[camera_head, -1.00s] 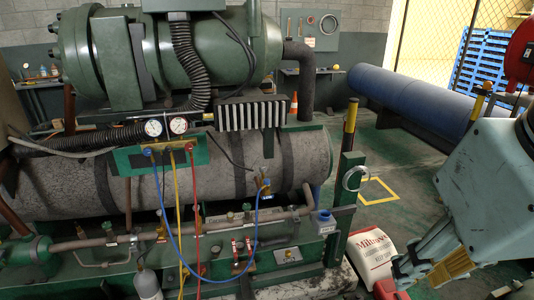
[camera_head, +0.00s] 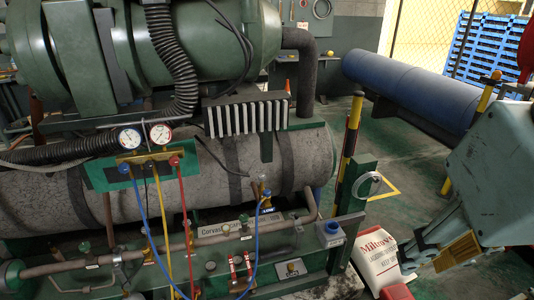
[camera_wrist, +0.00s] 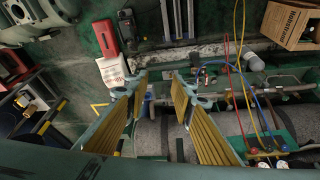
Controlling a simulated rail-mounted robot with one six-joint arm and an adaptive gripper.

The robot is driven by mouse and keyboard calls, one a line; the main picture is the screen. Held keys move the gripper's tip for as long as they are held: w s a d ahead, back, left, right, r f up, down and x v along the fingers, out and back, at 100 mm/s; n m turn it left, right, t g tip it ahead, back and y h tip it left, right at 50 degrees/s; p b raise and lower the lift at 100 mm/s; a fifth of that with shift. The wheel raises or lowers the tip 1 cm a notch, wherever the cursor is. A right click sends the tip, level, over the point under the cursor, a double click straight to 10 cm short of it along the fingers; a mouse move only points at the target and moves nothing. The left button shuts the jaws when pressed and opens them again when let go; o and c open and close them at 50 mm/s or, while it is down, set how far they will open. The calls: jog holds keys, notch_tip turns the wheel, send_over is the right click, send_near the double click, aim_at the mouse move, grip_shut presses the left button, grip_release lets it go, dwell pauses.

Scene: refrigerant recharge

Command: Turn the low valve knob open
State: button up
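The green gauge manifold (camera_head: 98,177) is at the left in the head view, in front of the grey insulated cylinder. It carries a blue-rimmed gauge (camera_head: 130,138) and a red-rimmed gauge (camera_head: 160,133). A blue knob (camera_head: 124,168) is at its left and a red knob (camera_head: 174,161) at its right; the blue one appears to be the low valve knob. My gripper (camera_head: 437,252) is at the far right, well apart from the manifold. The wrist view shows my gripper (camera_wrist: 161,82) open and empty, yellow pads apart. The manifold (camera_wrist: 262,142) is at lower right there.
Blue, yellow and red hoses hang below the manifold. A blue hose (camera_head: 258,225) runs up to a pipe fitting. A yellow-black post (camera_head: 349,145) and a white-and-red sack (camera_head: 380,258) stand between my gripper and the machine.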

jog(key=shift+w, duration=0.15)
jog(key=o, duration=0.4)
jog(key=shift+c, duration=0.2)
jog(key=w+a+f+n+t, duration=0.1)
jog(key=w+a+f, duration=0.2)
jog(key=w, duration=0.8)
jog(key=w+a+f+t+y, duration=0.15)
jog(key=w+f, duration=0.25)
jog(key=w, duration=0.8)
jog(key=w+a+f+n+t+h, duration=0.1)
jog(key=w+a+f+t, duration=0.15)
jog(key=w, duration=0.85)
jog(key=w+a+f+t+y, duration=0.1)
jog(key=w+a+f+t, duration=0.1)
jog(key=w+a+f, duration=0.5)
jog(key=w+a+f+n+t+y+p, duration=0.1)
jog(key=w+a+f+y, duration=0.1)
jog(key=w+a+f, duration=0.5)
jog(key=shift+w+f+t, duration=0.3)
jog(key=shift+f+t, duration=0.1)
jog(key=shift+f, duration=1.75)
